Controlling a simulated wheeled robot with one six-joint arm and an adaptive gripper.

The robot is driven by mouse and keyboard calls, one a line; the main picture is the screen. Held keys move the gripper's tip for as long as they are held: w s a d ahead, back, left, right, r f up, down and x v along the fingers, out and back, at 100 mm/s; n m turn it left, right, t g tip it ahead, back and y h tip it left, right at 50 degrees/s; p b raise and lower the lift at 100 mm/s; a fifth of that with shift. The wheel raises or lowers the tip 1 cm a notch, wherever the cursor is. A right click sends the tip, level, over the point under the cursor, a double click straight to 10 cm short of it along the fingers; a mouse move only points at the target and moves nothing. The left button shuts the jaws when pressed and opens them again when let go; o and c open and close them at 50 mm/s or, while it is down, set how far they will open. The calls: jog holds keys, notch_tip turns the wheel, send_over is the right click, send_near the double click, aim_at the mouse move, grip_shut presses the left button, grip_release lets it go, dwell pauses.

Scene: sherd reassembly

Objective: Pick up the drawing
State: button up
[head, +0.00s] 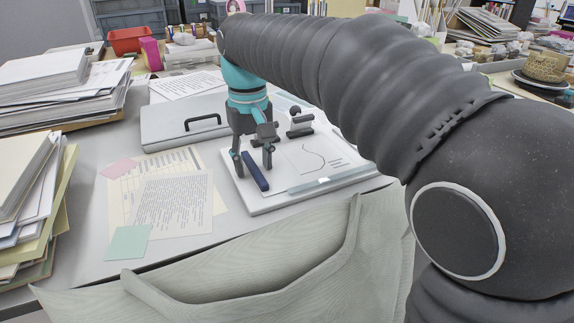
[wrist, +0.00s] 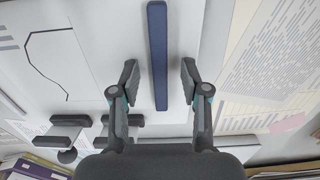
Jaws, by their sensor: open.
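The drawing (head: 305,167), a white sheet with one thin dark curved line, lies flat on a pale board (head: 268,207). In the wrist view the drawing (wrist: 85,45) is at the upper left, left of my fingers. My gripper (head: 252,160) is open, pointing down over the left part of the board. In the wrist view a dark blue bar (wrist: 158,45) runs between the fingers of my gripper (wrist: 159,80), with a gap on each side. The blue bar (head: 254,172) lies on the board, left of the drawing; whether it touches the sheet I cannot tell.
Dark grey blocks (head: 299,126) stand at the board's back. A grey lidded case (head: 165,130) with a black handle lies behind left. Printed sheets (head: 170,202) and a green note (head: 128,242) lie left. Paper stacks (head: 25,190) crowd the left edge. Pale cloth (head: 250,280) fills the front.

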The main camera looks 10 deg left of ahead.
jog(key=shift+f, duration=0.2)
grip_shut()
jog(key=shift+r, duration=0.15)
jog(key=shift+r, duration=0.7)
notch_tip(320, 180, up, 3)
jog(key=shift+f+p, duration=0.1)
jog(key=shift+p, duration=0.3)
jog(key=s+d+r, duration=0.2)
jog(key=d+r, duration=0.4)
jog(key=d, duration=0.5)
jog(key=shift+s+d+r, duration=0.2)
jog(key=shift+s+r, duration=0.1)
jog(key=shift+s, duration=0.1)
